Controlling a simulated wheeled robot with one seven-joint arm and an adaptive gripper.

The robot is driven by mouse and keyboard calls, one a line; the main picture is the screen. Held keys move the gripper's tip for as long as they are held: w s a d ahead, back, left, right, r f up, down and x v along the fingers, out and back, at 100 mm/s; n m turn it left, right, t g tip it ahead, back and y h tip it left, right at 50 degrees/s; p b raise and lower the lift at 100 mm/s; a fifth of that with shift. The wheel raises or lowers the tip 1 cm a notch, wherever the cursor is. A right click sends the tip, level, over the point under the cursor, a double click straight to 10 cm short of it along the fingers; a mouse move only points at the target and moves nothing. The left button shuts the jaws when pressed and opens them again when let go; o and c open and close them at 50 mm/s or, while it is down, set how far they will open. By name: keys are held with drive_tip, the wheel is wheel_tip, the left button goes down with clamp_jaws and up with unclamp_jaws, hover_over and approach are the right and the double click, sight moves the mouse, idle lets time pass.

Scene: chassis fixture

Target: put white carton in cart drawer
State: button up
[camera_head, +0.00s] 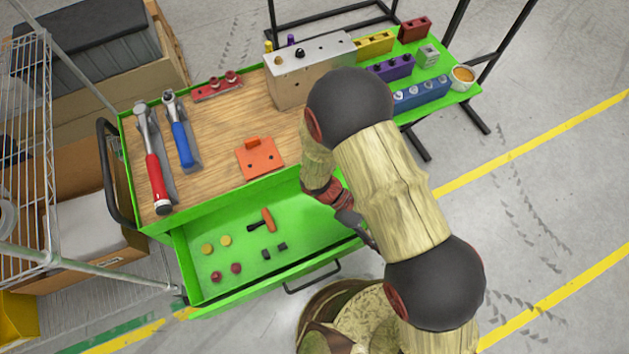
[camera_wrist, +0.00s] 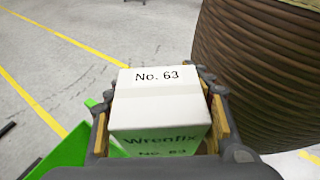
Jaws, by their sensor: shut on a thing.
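The white carton (camera_wrist: 158,110), lettered "No. 63" and "Wrenfix", sits between the fingers of my gripper (camera_wrist: 157,88) in the wrist view. My gripper (camera_head: 354,222) is shut on it. In the head view my arm hides the carton. The green cart drawer (camera_head: 328,262) is pulled open at the cart's front. My gripper shows over or beside the drawer's right end in the head view; its height above it is unclear.
In the drawer lie an orange-handled screwdriver (camera_head: 268,219), yellow discs (camera_head: 208,249), red knobs (camera_head: 236,268) and small black blocks (camera_head: 282,246). The drawer's middle right is bare.

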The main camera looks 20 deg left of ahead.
drive_tip(key=w+a+f+n+t+y+b, duration=0.2)
drive_tip(key=w+a+f+n+t, duration=0.2)
drive_tip(key=w+a+n+t, duration=0.25)
drive_tip(key=w+a+f+n+t+y+b, duration=0.2)
drive_tip(key=w+a+f+n+t+b, duration=0.1)
drive_tip(key=w+a+n+t, duration=0.3)
drive_tip(key=shift+m+g, duration=0.35)
drive_tip(key=shift+m, duration=0.3)
drive_tip(key=shift+w+a+f+b, duration=0.15)
drive_tip(key=shift+f+b, duration=0.45)
drive_tip(key=shift+f, duration=1.1)
drive_tip(key=shift+s+a+f+b, duration=0.15)
drive_tip(key=shift+f+b, duration=0.4)
drive_tip(key=shift+f, duration=1.15)
drive_tip(key=shift+w+a+f+b, duration=0.1)
drive_tip(key=shift+a+f+b, duration=0.35)
drive_tip(key=shift+f, duration=1.25)
drive_tip(key=shift+d, duration=0.2)
drive_tip(key=shift+f+b, duration=0.15)
drive_tip(key=shift+b, duration=0.15)
drive_tip(key=o, duration=1.5)
drive_tip(key=shift+y, duration=0.3)
